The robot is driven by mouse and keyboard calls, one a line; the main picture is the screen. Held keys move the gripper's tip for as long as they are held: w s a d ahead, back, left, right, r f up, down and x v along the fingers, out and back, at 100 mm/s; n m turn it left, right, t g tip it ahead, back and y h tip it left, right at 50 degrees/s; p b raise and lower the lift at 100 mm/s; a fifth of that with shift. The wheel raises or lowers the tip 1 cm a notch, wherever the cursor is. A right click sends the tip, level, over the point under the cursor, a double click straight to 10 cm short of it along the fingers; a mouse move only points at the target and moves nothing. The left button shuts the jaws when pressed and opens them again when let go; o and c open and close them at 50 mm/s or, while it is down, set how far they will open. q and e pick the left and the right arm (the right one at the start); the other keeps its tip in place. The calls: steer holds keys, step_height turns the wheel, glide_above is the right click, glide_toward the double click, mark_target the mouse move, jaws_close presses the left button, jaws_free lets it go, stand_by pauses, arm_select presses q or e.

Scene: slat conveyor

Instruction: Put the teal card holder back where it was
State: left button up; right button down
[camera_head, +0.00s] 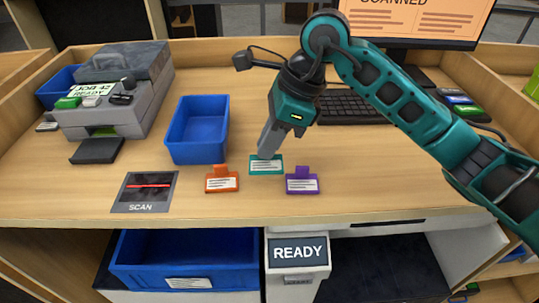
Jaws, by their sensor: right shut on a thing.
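The teal card holder (266,166) is a small holder with a white label, on or just above the wooden desk in the middle; I cannot tell if it touches the wood. My right gripper (267,153) comes down from above and is shut on its top, hiding that part. An orange card holder (222,181) stands to its left and a purple card holder (302,183) to its right, both apart from it. The dark scan pad (146,193), marked SCAN with a red line, lies farther left. My left gripper is not in view.
An empty blue bin (198,130) stands left of the gripper. A grey printer (107,105) is at the far left. A keyboard (352,107) and a monitor (420,18) reading SCANNED are behind my right arm. The desk's front right is clear.

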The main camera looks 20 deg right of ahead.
step_height(320, 180, down, 4)
steer(key=shift+r, duration=0.15)
steer(key=shift+f+b, duration=0.2)
steer(key=shift+b, duration=0.15)
steer(key=c, duration=1.2)
jaws_free()
steer(key=shift+r, duration=0.1)
steer(key=shift+c, duration=0.2)
steer(key=shift+r+p, duration=0.25)
steer(key=shift+p, duration=0.15)
steer(key=v, duration=1.2)
steer(key=shift+f, duration=0.15)
